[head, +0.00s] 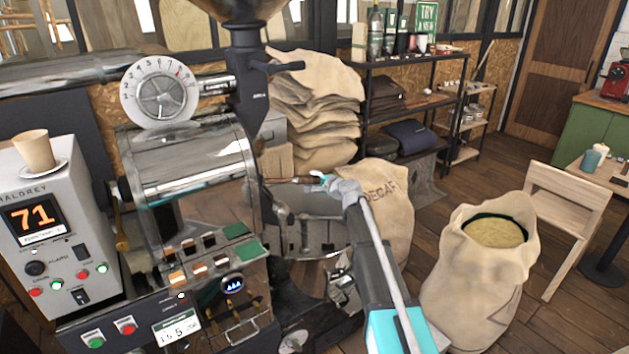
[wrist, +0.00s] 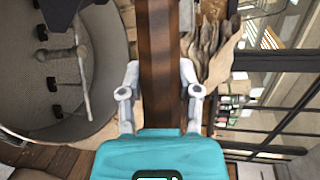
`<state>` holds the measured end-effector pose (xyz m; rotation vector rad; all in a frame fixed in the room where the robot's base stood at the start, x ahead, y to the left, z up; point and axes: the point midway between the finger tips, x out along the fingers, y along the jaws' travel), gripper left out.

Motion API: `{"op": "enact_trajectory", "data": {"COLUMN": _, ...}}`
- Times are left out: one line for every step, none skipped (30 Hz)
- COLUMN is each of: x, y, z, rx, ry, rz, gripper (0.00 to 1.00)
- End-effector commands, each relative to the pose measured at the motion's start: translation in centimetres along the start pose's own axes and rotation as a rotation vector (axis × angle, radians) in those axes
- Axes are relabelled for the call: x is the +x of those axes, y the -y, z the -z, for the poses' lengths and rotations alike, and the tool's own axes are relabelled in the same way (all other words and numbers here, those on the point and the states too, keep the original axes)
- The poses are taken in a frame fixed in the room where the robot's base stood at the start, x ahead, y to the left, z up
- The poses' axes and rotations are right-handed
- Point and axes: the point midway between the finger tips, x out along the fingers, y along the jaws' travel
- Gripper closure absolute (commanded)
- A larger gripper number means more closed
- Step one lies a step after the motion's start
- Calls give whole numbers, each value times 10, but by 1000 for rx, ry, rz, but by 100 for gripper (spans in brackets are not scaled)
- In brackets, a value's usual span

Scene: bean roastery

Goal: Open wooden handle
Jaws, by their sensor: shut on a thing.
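The wooden handle (wrist: 160,45) is a dark brown bar running between the two grey fingers of my gripper (wrist: 161,90) in the wrist view. In the head view, my gripper (head: 327,184) is at the front of the roaster, just right of the roasting drum (head: 190,170). A short brown piece of the handle (head: 304,181) shows left of the fingers there. My gripper is shut on the handle. The handle's mount is largely hidden, and I cannot tell how far it is turned.
The round cooling tray (wrist: 30,112) with stirring arms lies beside the handle. An open sack of beans (head: 450,280) stands at the right, and a DECAF sack (head: 395,215) is behind my arm. The control box (head: 75,260) with a cup on top is at the left.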

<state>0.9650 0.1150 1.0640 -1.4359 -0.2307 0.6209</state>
Motion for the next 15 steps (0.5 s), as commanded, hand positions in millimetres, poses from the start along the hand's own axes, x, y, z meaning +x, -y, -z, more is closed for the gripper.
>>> {"op": "enact_trajectory", "data": {"x": -1, "y": -1, "z": -3, "rx": -1, "ry": 4, "rz": -2, "gripper": 100}}
{"op": "enact_trajectory", "data": {"x": 0, "y": -1, "z": -4, "rx": -1, "ry": 5, "rz": -2, "gripper": 100}}
{"op": "enact_trajectory", "data": {"x": 0, "y": -1, "z": -5, "rx": -1, "ry": 6, "rz": -3, "gripper": 100}}
{"op": "enact_trajectory", "data": {"x": 0, "y": -1, "z": -5, "rx": -2, "ry": 7, "rz": -3, "gripper": 100}}
{"op": "enact_trajectory", "data": {"x": 0, "y": -2, "z": -6, "rx": -2, "ry": 8, "rz": -3, "gripper": 100}}
{"op": "enact_trajectory", "data": {"x": 1, "y": -2, "z": -7, "rx": -2, "ry": 10, "rz": -4, "gripper": 100}}
{"op": "enact_trajectory", "data": {"x": 1, "y": -2, "z": -8, "rx": -2, "ry": 10, "rz": -4, "gripper": 54}}
{"op": "enact_trajectory", "data": {"x": 1, "y": -2, "z": -8, "rx": -3, "ry": 11, "rz": -4, "gripper": 49}}
{"op": "enact_trajectory", "data": {"x": 2, "y": -2, "z": -9, "rx": -3, "ry": 12, "rz": -4, "gripper": 41}}
{"op": "enact_trajectory", "data": {"x": 2, "y": -2, "z": -9, "rx": -3, "ry": 12, "rz": -4, "gripper": 36}}
{"op": "enact_trajectory", "data": {"x": 2, "y": -2, "z": -10, "rx": -3, "ry": 13, "rz": -4, "gripper": 30}}
{"op": "enact_trajectory", "data": {"x": 3, "y": -2, "z": -10, "rx": -3, "ry": 13, "rz": -4, "gripper": 23}}
{"op": "enact_trajectory", "data": {"x": 3, "y": -2, "z": -10, "rx": -3, "ry": 13, "rz": -4, "gripper": 20}}
{"op": "enact_trajectory", "data": {"x": 3, "y": -2, "z": -10, "rx": -3, "ry": 13, "rz": -4, "gripper": 20}}
{"op": "enact_trajectory", "data": {"x": 3, "y": -2, "z": -10, "rx": -3, "ry": 13, "rz": -4, "gripper": 20}}
